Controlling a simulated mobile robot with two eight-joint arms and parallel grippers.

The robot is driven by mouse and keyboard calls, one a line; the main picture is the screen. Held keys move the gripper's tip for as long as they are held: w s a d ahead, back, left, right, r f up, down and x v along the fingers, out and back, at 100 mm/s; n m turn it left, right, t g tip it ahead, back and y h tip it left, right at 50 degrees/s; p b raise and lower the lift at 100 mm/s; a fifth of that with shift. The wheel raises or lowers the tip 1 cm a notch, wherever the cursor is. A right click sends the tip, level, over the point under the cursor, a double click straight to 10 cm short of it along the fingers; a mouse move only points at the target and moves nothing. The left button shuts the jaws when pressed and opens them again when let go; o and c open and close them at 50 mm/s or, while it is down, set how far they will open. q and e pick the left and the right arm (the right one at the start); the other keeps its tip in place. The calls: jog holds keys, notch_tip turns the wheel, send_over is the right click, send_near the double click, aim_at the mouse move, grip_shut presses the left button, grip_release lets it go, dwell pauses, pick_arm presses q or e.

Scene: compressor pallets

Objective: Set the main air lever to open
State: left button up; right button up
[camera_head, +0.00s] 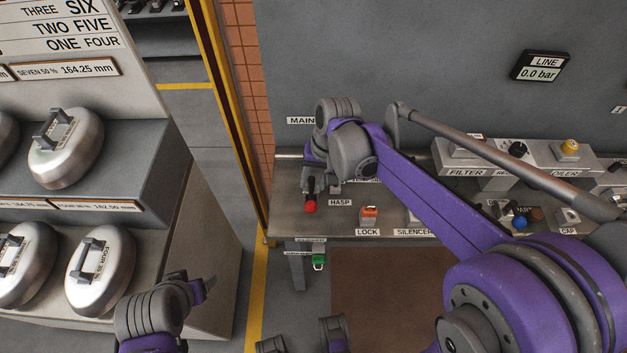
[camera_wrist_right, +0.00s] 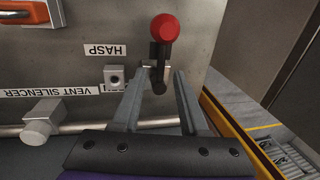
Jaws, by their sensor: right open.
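The main air lever (camera_head: 310,207) has a red ball knob and a short black stem; it stands below the MAIN label, which my right arm partly covers. Its knob also shows in the right wrist view (camera_wrist_right: 165,28), with the stem running down from it, crosswise to the grey pipe. My right gripper (camera_head: 322,186) is at the lever, its fingers partly hidden by my wrist. In the wrist view its fingers (camera_wrist_right: 161,74) are apart, with the stem's lower end between the tips; contact cannot be told. My left gripper (camera_head: 205,289) is low at the left, away from the lever; its jaws are unclear.
The HASP label (camera_wrist_right: 105,50) and a small block (camera_wrist_right: 115,76) are beside the lever. An orange-and-white lock (camera_head: 369,215) lies to its right. A green tag (camera_head: 318,262) hangs below the bench edge. The line gauge (camera_head: 540,66) reads 0.0 bar. Compressor weights (camera_head: 65,148) fill the left rack.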

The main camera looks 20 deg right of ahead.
jog(key=shift+f, duration=0.15)
jog(key=shift+c, duration=0.2)
grip_shut()
dwell(1.2)
